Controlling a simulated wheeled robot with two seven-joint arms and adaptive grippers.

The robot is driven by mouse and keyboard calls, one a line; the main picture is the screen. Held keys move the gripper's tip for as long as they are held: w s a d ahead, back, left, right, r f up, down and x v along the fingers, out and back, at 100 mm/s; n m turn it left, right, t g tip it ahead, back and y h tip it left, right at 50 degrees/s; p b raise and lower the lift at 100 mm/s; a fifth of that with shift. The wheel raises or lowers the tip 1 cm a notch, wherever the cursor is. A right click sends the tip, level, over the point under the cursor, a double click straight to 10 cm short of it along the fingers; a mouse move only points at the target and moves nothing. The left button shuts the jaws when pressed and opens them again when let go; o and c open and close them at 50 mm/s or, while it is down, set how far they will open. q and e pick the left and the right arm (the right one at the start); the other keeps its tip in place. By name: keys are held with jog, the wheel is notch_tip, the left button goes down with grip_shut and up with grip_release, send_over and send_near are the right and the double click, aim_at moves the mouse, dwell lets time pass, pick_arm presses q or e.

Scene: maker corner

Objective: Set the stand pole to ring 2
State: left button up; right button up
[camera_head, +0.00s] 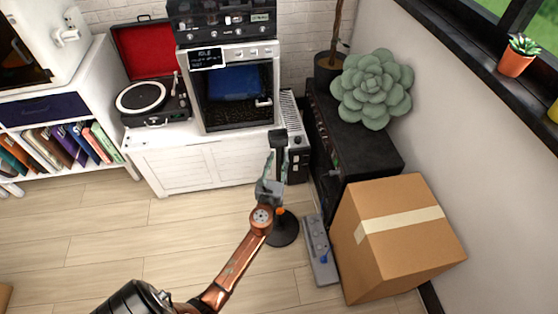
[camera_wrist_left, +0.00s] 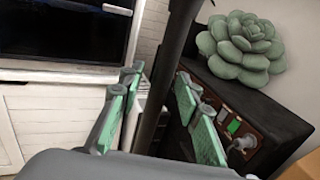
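A stand has a round black base (camera_head: 283,232) on the floor, with a small orange part just above it. Its dark pole rises behind my left gripper (camera_head: 276,163), and a dark block-like top (camera_head: 278,139) shows above the fingers. In the left wrist view the dark pole (camera_wrist_left: 167,75) runs between the green-padded fingers of my left gripper (camera_wrist_left: 160,108). The fingers are apart, with a visible gap on each side of the pole. Ring marks on the pole cannot be made out. My right gripper is not in view.
A cardboard box (camera_head: 395,245) and a grey floor panel with a blue knob (camera_head: 320,250) lie right of the stand. A black cabinet (camera_head: 355,145) with a succulent (camera_head: 372,90) stands behind. A white cabinet (camera_head: 205,163) is back left.

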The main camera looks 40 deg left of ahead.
pick_arm(q)
jog(key=shift+c, duration=0.6)
grip_shut()
